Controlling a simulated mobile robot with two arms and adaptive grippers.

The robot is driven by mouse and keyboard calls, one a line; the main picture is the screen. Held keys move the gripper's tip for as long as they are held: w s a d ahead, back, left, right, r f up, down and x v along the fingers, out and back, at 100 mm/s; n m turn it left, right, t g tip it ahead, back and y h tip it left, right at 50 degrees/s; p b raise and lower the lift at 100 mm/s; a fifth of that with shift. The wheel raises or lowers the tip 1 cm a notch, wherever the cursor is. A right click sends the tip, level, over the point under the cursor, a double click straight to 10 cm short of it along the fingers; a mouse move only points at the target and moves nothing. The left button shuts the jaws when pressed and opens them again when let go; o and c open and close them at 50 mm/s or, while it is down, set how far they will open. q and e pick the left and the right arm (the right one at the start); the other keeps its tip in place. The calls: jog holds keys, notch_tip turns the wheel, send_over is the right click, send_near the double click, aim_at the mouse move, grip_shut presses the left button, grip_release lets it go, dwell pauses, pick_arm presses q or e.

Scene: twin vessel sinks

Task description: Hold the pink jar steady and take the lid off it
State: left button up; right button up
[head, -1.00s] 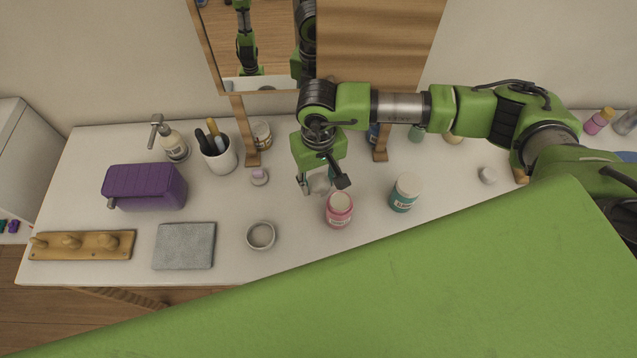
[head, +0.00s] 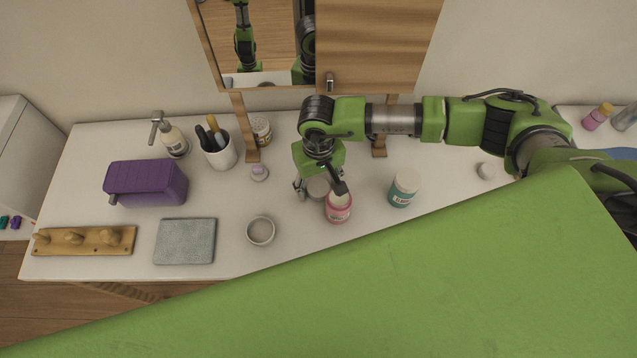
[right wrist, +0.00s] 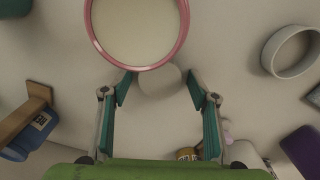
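The pink jar (head: 338,212) stands upright on the white counter, right of the middle, with a pale top. In the right wrist view the pink jar (right wrist: 177,50) shows from above as a pink ring around a cream disc; I cannot tell whether this is a lid or the contents. My right gripper (head: 320,190) is open just behind and left of the jar, pointing down. A pale round disc (right wrist: 160,82) shows between its fingertips, apart from both fingers; it may be on the counter. My left gripper is not in view.
A teal jar (head: 404,190) with a pale lid stands right of the pink jar. A round grey-white dish (head: 261,242) is to the left. A mirror cabinet (head: 375,45) stands behind.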

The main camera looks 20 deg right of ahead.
aim_at(318, 187)
jog(key=shift+r+p, duration=0.3)
jog(key=shift+w+r+b, duration=0.1)
jog(key=shift+r+b, duration=0.25)
notch_tip(318, 187, up, 11)
jog(key=b, duration=0.3)
